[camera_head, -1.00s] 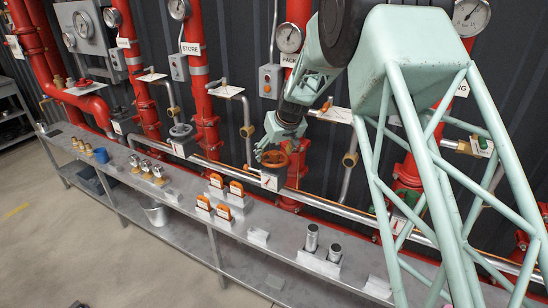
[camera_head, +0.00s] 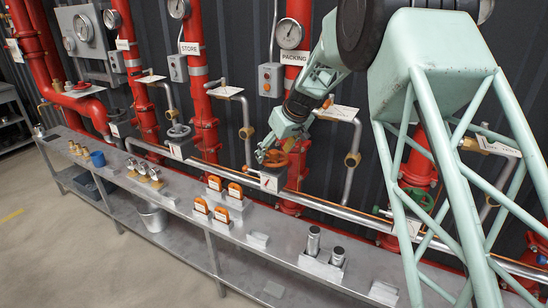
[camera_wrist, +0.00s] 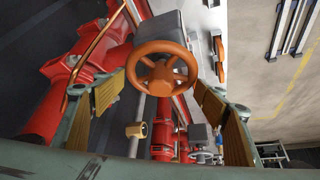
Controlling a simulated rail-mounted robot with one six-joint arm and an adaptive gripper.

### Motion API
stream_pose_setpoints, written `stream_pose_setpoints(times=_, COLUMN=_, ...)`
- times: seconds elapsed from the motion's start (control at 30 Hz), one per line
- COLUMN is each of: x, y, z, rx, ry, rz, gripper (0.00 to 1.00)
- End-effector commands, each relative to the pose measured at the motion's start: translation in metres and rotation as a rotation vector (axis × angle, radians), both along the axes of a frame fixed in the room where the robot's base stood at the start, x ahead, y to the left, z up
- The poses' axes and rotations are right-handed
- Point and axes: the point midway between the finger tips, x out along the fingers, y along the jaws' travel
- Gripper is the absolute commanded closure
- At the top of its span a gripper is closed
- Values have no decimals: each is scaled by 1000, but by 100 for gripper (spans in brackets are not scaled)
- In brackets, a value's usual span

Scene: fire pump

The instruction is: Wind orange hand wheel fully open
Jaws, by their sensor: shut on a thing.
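The orange hand wheel (camera_head: 276,158) sits on a grey valve box by the red PACKING pipe. My gripper (camera_head: 268,154) is at the wheel in the head view, with its fingers partly hiding it. In the wrist view, the orange wheel (camera_wrist: 163,68) shows nearly whole, with its spokes and hub. How far the wheel is turned cannot be told.
A silver rail (camera_head: 345,213) runs along the wall just behind the grey bench (camera_head: 190,205). Orange-topped blocks (camera_head: 216,183) and metal cylinders (camera_head: 313,240) stand on the bench. Red pipes (camera_head: 203,120) rise close on both sides. Open floor (camera_head: 60,245) lies in front.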

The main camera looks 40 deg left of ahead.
Motion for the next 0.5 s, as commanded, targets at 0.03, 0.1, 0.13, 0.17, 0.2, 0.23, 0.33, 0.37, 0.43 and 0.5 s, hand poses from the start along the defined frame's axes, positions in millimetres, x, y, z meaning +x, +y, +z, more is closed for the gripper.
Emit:
stream_pose_setpoints(times=0.03, x=0, y=-3, z=-8, rx=-6, ry=5, rz=13, gripper=51)
stream_pose_setpoints(times=0.1, x=-1, y=-3, z=-8, rx=-5, ry=6, rz=32, gripper=51)
stream_pose_setpoints(times=0.13, x=0, y=-3, z=-8, rx=-5, ry=5, rz=41, gripper=51)
stream_pose_setpoints(times=0.17, x=0, y=-4, z=-8, rx=-5, ry=5, rz=55, gripper=51)
stream_pose_setpoints(times=0.2, x=1, y=-4, z=-8, rx=-6, ry=5, rz=73, gripper=51)
stream_pose_setpoints(times=0.23, x=1, y=-4, z=-8, rx=-6, ry=5, rz=86, gripper=51)
stream_pose_setpoints(times=0.33, x=1, y=-4, z=-8, rx=-5, ry=5, rz=129, gripper=51)
stream_pose_setpoints(times=0.37, x=1, y=-3, z=-8, rx=-5, ry=5, rz=143, gripper=51)
stream_pose_setpoints(times=0.43, x=1, y=-3, z=-8, rx=-5, ry=5, rz=178, gripper=51)
stream_pose_setpoints(times=0.5, x=1, y=-3, z=-7, rx=-5, ry=5, rz=217, gripper=51)
